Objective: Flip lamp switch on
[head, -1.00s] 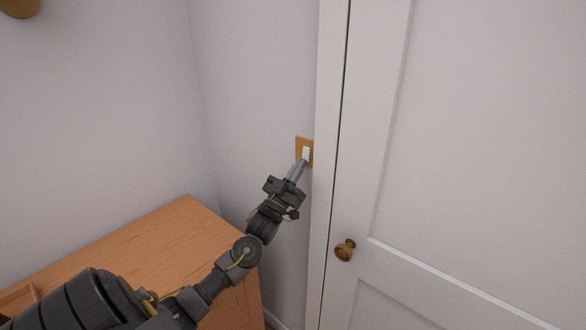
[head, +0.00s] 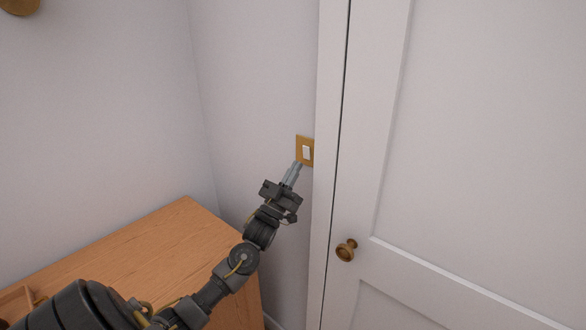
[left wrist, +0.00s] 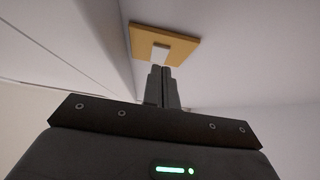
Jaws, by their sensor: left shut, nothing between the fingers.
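The lamp switch is a white rocker (head: 306,152) on a brass-coloured plate (head: 299,142) on the wall, just left of the door frame. In the left wrist view the plate (left wrist: 180,40) is ahead of the fingers, and part of the white rocker (left wrist: 160,52) shows above the fingertips. My left gripper (head: 298,165) is shut and empty, its fingertips at the lower left of the plate in the head view. The fingers (left wrist: 161,70) hide the lower part of the rocker in the wrist view. I cannot tell whether they touch it. My right gripper is not in view.
A white panelled door (head: 480,130) with a brass knob (head: 346,250) stands to the right, beside its white frame (head: 328,120). A wooden cabinet (head: 150,245) stands at lower left, under my left arm. A brass-coloured fixture (head: 20,5) is at the top left.

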